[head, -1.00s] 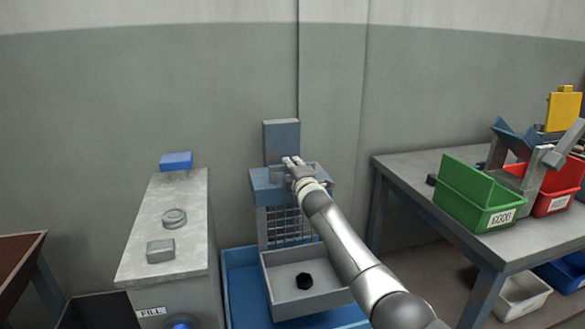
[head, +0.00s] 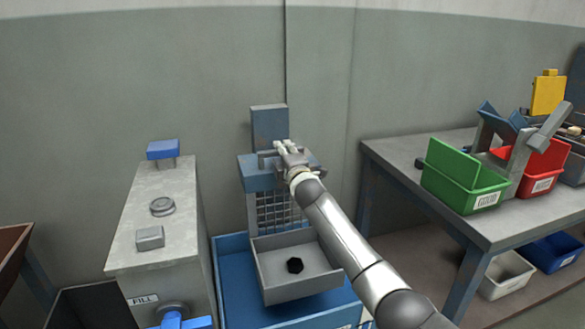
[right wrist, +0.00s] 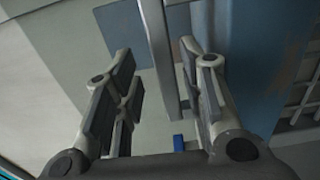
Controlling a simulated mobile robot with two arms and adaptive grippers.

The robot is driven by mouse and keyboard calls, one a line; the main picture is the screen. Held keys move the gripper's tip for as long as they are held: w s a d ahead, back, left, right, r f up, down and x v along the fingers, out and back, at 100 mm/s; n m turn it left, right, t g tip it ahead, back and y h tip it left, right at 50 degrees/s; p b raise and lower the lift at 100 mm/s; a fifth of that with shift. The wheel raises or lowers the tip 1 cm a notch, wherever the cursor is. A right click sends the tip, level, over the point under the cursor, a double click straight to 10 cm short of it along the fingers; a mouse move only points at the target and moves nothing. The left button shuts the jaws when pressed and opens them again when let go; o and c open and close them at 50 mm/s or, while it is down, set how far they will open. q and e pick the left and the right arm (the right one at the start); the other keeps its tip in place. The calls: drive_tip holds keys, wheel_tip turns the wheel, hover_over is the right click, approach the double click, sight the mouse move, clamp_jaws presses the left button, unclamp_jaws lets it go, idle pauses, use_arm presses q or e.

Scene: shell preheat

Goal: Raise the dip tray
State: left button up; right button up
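The dip tray (head: 266,283) is a shallow grey tray with a black hexagonal piece (head: 295,265) in it. It sits low at the front of a blue stand with a wire grid, above a blue basin. My right gripper (head: 285,148) is at the top of the stand, by a grey crossbar. In the right wrist view its fingers (right wrist: 157,80) are spread apart, with a grey bar (right wrist: 158,55) showing between and beyond them. I cannot tell whether they touch it. My left gripper is not in view.
A grey cabinet (head: 157,205) labelled FILL, with a blue valve handle (head: 183,321), stands left of the blue basin (head: 238,292). A workbench (head: 420,212) with a green bin (head: 460,180) and a red bin (head: 535,170) stands to the right.

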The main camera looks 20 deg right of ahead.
drive_tip(key=s, duration=0.9)
drive_tip(key=shift+s, duration=0.2)
drive_tip(key=shift+d, duration=0.1)
idle(0.6)
